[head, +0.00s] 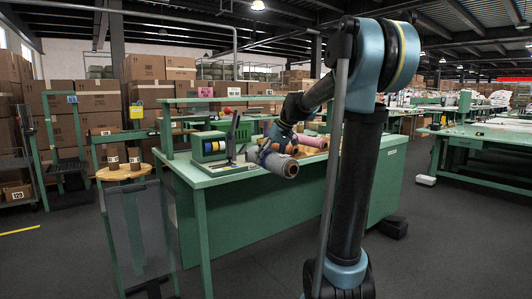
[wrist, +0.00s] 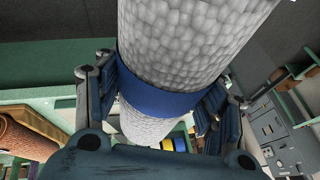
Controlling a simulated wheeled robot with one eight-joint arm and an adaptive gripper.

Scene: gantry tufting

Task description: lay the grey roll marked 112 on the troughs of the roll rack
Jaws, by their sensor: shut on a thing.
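A grey roll (head: 278,163) is held above the green table, its brown core end facing front right. In the wrist view the grey roll (wrist: 185,45) fills the top middle, with a blue band around it. My gripper (wrist: 160,95) is shut around it at the band, a finger on either side. In the head view my gripper (head: 268,150) is small and partly hidden by the roll. I cannot read a number on the roll. A pink roll (head: 312,141) and an orange-brown roll lie just behind it, apparently on the roll rack; its troughs are mostly hidden.
The green table (head: 230,182) carries a green machine (head: 209,147) left of the roll. A round wooden stand (head: 124,173) with small brown spools is further left. In the wrist view an orange-brown roll (wrist: 25,135) lies at the lower left. Stacked cartons (head: 100,100) stand behind.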

